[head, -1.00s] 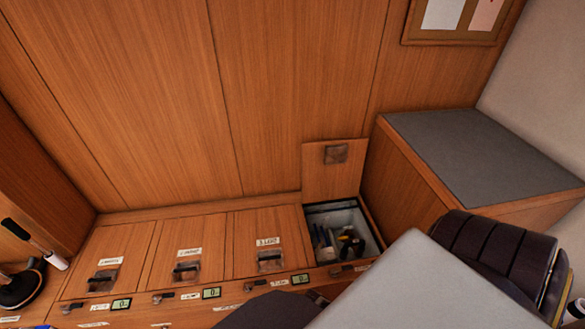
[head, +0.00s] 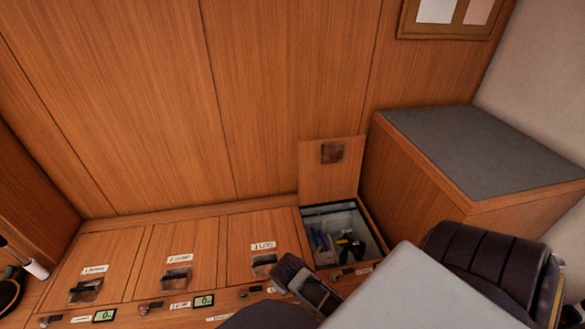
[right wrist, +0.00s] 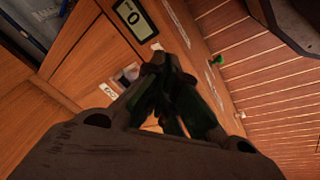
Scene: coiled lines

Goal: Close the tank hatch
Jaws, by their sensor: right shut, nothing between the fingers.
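A row of wooden hatches lies along the bench. The rightmost hatch lid (head: 328,175) stands upright, open against the wall, with a dark square latch (head: 332,152) on it. Below it the open compartment (head: 368,253) shows several tools inside. Three other hatches, left (head: 100,265), middle (head: 180,250) and right (head: 262,240), lie flat and shut, each with a label and latch. My right gripper (head: 290,275) is low in front of the third hatch, left of the open compartment. In the right wrist view its fingers (right wrist: 168,75) are together and empty. My left gripper is not in view.
Small displays (head: 204,300) and switches line the bench's front strip. A grey-topped wooden box (head: 480,150) stands right of the open compartment. A dark object with a white-tipped handle (head: 36,269) is at the left edge. My right arm covers the lower right.

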